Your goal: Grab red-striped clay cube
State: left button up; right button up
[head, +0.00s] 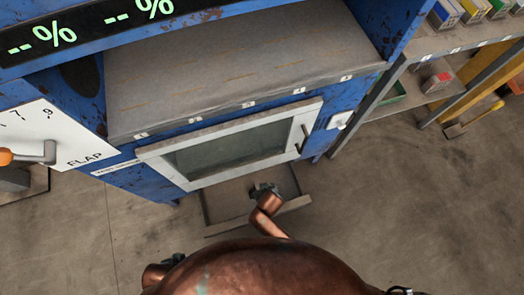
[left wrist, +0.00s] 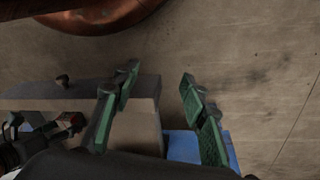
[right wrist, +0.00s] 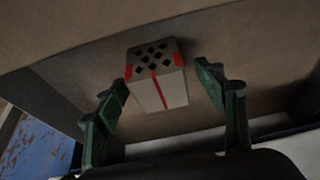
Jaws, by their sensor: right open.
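The red-striped clay cube (right wrist: 157,88) shows in the right wrist view. It is pale, with red stripes, red corners and a pattern of dark holes on one face. It rests in a grey-brown tray (right wrist: 235,30). My right gripper (right wrist: 163,88) is open, its green-padded fingers to either side of the cube's near part, with gaps showing on both sides. In the head view the right gripper (head: 265,188) is over the tray (head: 222,205), and I cannot make out the cube. My left gripper (left wrist: 157,80) is open and empty in the left wrist view, with floor visible between its fingers.
The tray sits low, under the framed window (head: 240,143) of a blue machine (head: 150,185). A white FLAP panel (head: 60,130) with an orange-handled lever is on the left. Shelves (head: 435,45) with boxes stand at the right. The floor (head: 400,190) on the right is clear.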

jog(key=shift+b+x, duration=0.4)
jog(key=shift+x, duration=0.5)
pick_arm(q)
jog(key=shift+w+d+f+t+h, duration=0.15)
jog(key=shift+w+d+f+t, duration=0.1)
jog(key=shift+w+d+f, duration=0.25)
jog(key=shift+w+d+f+t+h, duration=0.15)
jog(key=shift+w+d+f+t, duration=0.15)
jog(key=shift+w+f, duration=0.35)
pick_arm(e)
jog(key=shift+r, duration=0.1)
pick_arm(q)
jog(key=shift+s, duration=0.1)
pick_arm(e)
jog(key=shift+c, duration=0.5)
jog(key=c, duration=1.1)
